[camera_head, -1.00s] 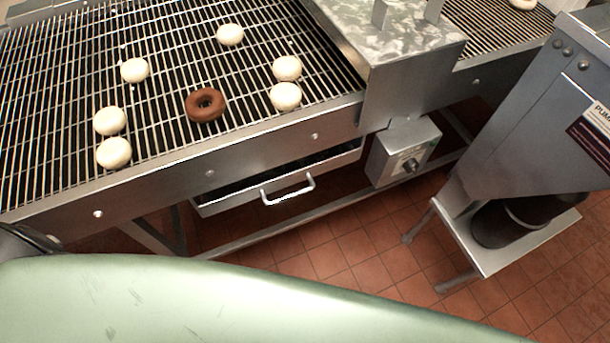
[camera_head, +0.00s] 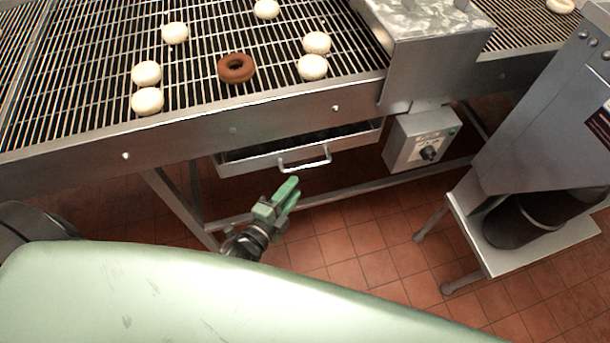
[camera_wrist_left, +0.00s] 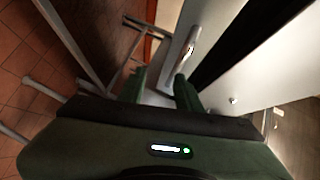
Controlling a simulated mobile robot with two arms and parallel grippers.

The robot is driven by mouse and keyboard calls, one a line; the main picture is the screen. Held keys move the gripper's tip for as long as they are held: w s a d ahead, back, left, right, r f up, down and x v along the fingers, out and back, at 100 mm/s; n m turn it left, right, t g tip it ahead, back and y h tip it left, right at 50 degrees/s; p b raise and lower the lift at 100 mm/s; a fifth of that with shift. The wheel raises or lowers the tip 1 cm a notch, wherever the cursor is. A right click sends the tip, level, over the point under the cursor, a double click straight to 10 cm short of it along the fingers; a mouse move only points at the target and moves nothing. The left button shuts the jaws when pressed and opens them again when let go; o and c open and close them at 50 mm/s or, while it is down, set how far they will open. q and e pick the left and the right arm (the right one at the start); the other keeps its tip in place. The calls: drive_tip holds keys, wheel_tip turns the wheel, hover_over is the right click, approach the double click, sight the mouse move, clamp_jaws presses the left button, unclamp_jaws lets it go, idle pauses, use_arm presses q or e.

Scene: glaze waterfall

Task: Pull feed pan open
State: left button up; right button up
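The feed pan (camera_head: 245,162) is a shallow metal pan hung under the conveyor. Its front stands slightly out from under the conveyor frame, and a dark gap shows along its top. A pale bar handle (camera_head: 306,160) is on the pan's front. My left gripper (camera_head: 292,190) has green fingers and is just below and in front of the handle, apart from it. In the left wrist view the fingers (camera_wrist_left: 160,82) are spread with nothing between them, and the handle (camera_wrist_left: 189,46) lies just beyond the fingertips. My right gripper is not in view.
The wire conveyor (camera_head: 100,95) above carries several white dough rounds and one brown doughnut (camera_head: 236,68). A control box (camera_head: 421,139) with a knob hangs right of the pan. A metal stand (camera_head: 545,245) is at right. A lower frame rail runs below the pan; tiled floor is open in front.

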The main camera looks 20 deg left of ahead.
sight(307, 165)
use_arm(q)
drive_tip(key=shift+m, duration=0.4)
drive_tip(key=w, duration=0.2)
drive_tip(key=w+d, duration=0.1)
drive_tip(key=w, duration=0.2)
drive_tip(key=w+r, duration=0.1)
drive_tip(key=w, duration=0.2)
drive_tip(key=shift+d, duration=0.3)
clamp_jaws()
idle(0.8)
